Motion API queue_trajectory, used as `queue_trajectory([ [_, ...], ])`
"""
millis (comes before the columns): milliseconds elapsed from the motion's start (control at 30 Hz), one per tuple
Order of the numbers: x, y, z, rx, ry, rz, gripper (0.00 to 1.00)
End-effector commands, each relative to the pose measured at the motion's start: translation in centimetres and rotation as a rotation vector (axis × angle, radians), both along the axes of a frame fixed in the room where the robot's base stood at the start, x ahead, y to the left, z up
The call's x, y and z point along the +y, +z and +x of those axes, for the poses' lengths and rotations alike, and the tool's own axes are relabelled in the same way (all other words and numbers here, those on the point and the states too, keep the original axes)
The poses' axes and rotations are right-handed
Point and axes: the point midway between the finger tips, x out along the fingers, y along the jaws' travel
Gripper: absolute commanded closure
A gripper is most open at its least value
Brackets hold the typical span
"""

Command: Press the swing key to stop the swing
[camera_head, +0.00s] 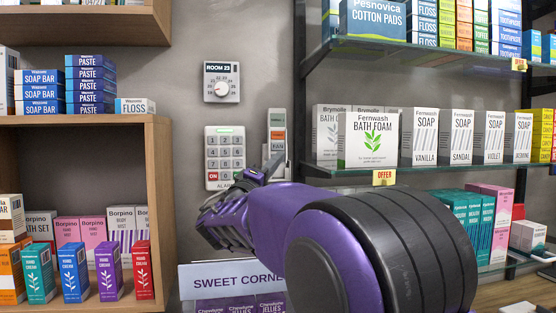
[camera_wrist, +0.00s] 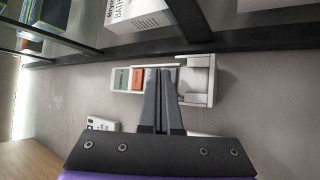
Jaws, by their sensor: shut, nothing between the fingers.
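The alarm keypad (camera_head: 225,155) and a room dial (camera_head: 222,83) are on the wall to the left. A glass shelf (camera_head: 400,168) with soap boxes projects at right. A sweet corner sign (camera_head: 232,276) stands below. A wooden shelf unit (camera_head: 158,200) is at far left.

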Motion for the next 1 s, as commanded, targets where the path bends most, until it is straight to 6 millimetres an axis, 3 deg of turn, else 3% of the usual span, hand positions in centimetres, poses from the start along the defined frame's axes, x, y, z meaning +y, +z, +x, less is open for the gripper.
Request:
queue_trajectory([
  [1000, 0.20, -0.02, 0.98, 0.000, 0.000, 0.000, 1.00],
])
